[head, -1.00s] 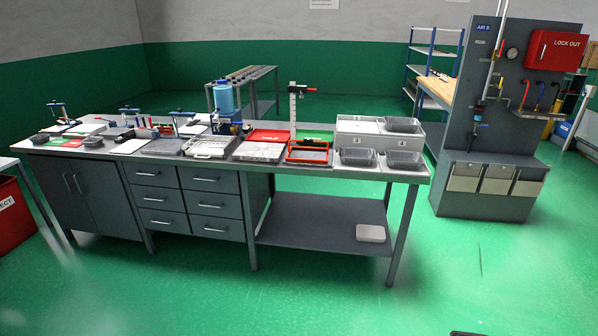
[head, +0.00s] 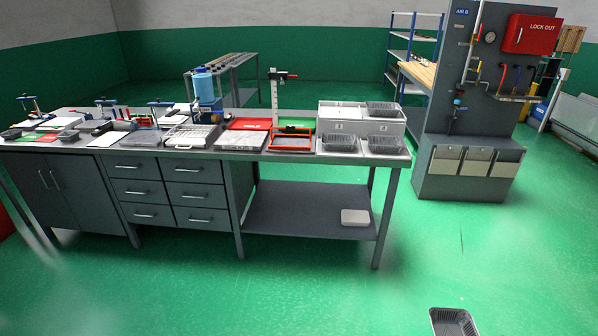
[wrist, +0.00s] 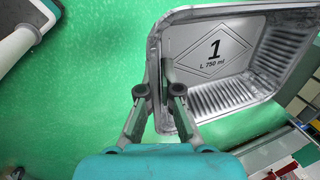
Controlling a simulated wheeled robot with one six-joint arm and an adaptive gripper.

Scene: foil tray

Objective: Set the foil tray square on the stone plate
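The foil tray (wrist: 215,65) is a silvery, ribbed tray marked "1" and "L 750 ml"; it fills the upper right of the wrist view. My gripper (wrist: 157,92) has one finger outside its left wall and one inside, shut on that wall. In the head view the tray (head: 453,321) shows at the bottom right, in front of the green floor; its lower part is cut off and my gripper is out of frame. A dark flat slab (head: 141,138) on the bench may be the stone plate; I cannot tell for sure.
The long workbench (head: 240,190) holds white cases, a red-framed tray (head: 291,140), grey bins (head: 340,143) and a tall gauge stand (head: 275,95). A light box (head: 355,217) sits on the low shelf. An air panel stands at right. Floor before the bench is clear.

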